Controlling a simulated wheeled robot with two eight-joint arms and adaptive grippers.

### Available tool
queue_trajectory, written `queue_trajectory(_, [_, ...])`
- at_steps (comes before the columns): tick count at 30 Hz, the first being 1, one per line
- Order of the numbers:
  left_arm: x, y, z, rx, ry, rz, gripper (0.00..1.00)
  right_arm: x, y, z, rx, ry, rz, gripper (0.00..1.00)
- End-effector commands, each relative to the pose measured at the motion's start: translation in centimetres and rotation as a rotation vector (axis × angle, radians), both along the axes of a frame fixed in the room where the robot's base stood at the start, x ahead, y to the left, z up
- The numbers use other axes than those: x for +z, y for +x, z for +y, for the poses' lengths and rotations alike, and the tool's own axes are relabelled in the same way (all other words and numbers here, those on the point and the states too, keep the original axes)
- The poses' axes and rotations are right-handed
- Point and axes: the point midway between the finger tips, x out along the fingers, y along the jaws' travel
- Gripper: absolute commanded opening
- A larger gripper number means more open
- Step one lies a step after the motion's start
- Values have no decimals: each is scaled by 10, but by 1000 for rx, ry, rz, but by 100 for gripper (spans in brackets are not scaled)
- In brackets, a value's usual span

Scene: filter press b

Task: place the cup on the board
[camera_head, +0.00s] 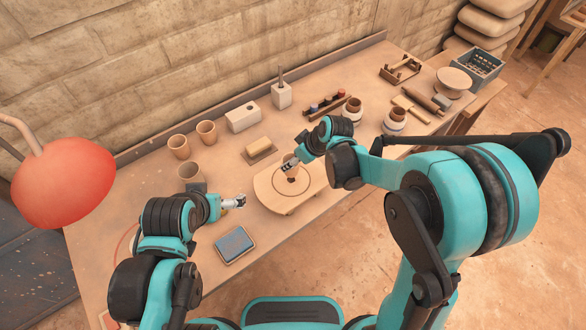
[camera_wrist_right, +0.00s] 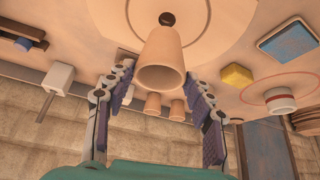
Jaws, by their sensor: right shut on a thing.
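The board (camera_head: 272,191) is a pale rounded wooden board with a dark ring on it, near the middle of the table. A brown tapered cup (camera_head: 291,170) is over the ring area, partly hidden by my right gripper (camera_head: 290,163). In the right wrist view the cup (camera_wrist_right: 162,60) has its open mouth toward the camera, between the fingers of my right gripper (camera_wrist_right: 160,105), which is shut on it. I cannot tell whether the cup touches the board. My left gripper (camera_head: 236,202) is beside the board's left end, apart from it; its jaws are too small to read.
Several brown cups (camera_head: 179,147) stand to the left. A pale block (camera_head: 242,117) and a sponge-like block (camera_head: 259,150) lie behind the board. A red lamp (camera_head: 65,184) overhangs the left end. Jars (camera_head: 353,110) stand right.

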Motion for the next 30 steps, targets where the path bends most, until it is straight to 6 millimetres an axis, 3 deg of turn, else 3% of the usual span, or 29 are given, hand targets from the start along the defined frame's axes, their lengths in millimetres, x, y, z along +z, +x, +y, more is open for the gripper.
queue_trajectory(10, [-18,0,0,0,0,0,98,-41,1,1,0,-1,-1,22])
queue_trajectory(22, [-21,0,0,0,0,0,98,-46,1,1,0,-1,-1,22])
queue_trajectory(23, [-20,0,0,0,0,0,98,-44,1,1,0,-1,-1,61])
queue_trajectory(24, [-19,0,0,0,0,0,98,-44,1,1,0,-1,-1,71])
queue_trajectory(30, [-19,0,0,0,0,0,98,-44,1,1,0,-1,-1,74])
